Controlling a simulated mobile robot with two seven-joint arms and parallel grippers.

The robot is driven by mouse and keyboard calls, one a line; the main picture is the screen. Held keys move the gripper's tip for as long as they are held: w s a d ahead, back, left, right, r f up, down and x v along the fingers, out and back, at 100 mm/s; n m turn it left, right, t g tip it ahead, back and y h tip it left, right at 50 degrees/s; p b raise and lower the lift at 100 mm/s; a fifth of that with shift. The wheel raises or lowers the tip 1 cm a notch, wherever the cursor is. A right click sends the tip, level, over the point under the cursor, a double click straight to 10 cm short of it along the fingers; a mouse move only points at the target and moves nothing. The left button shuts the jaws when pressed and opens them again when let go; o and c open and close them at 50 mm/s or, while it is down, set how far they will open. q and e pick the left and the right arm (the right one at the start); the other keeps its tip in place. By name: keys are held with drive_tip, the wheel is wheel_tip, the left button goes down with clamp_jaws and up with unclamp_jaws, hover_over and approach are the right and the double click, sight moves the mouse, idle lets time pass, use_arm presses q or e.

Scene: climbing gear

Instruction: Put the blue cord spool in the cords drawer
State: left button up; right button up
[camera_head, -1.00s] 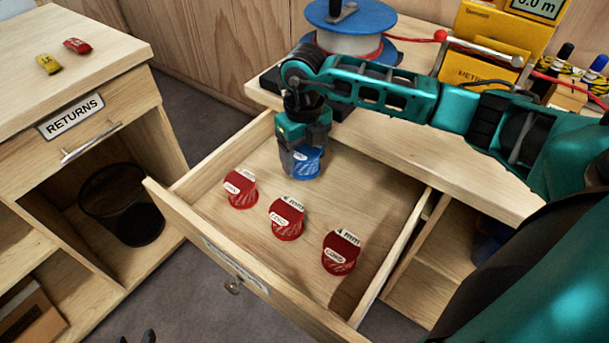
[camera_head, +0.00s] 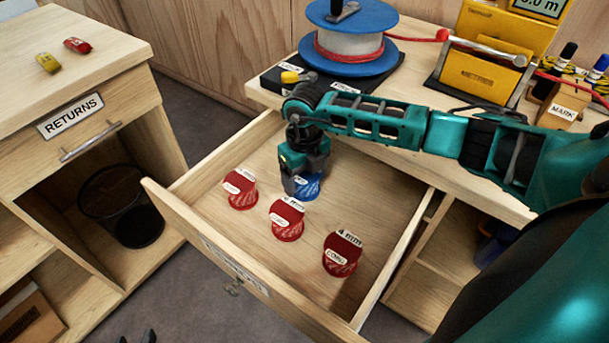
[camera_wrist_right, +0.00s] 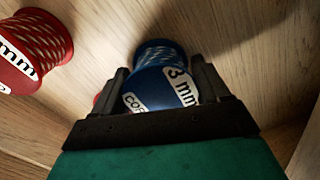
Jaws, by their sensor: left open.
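The blue cord spool (camera_head: 310,187), labelled 3 mm in the right wrist view (camera_wrist_right: 163,80), is inside the open cords drawer (camera_head: 370,210), near its back. My right gripper (camera_head: 303,187) points down there with its fingers on both sides of the spool, shut on it. The spool is low, at or just above the drawer floor; I cannot tell whether it touches. In the head view the gripper partly hides it. The drawer front's label is too oblique to read. My left gripper (camera_head: 136,337) shows only its dark fingertips at the bottom edge, open and apart.
Three red cord spools (camera_head: 240,190) (camera_head: 287,220) (camera_head: 341,254) stand in a diagonal row in the drawer. A large blue-flanged reel (camera_head: 348,45) and yellow box (camera_head: 480,75) stand on the bench. Drawer floor is clear right of the blue spool.

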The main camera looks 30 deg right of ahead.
drive_tip(key=o, duration=0.4)
wheel_tip(320, 180, up, 12)
drive_tip(key=p, duration=0.1)
drive_tip(key=shift+r, duration=0.25)
drive_tip(key=shift+f, duration=0.1)
idle(0.5)
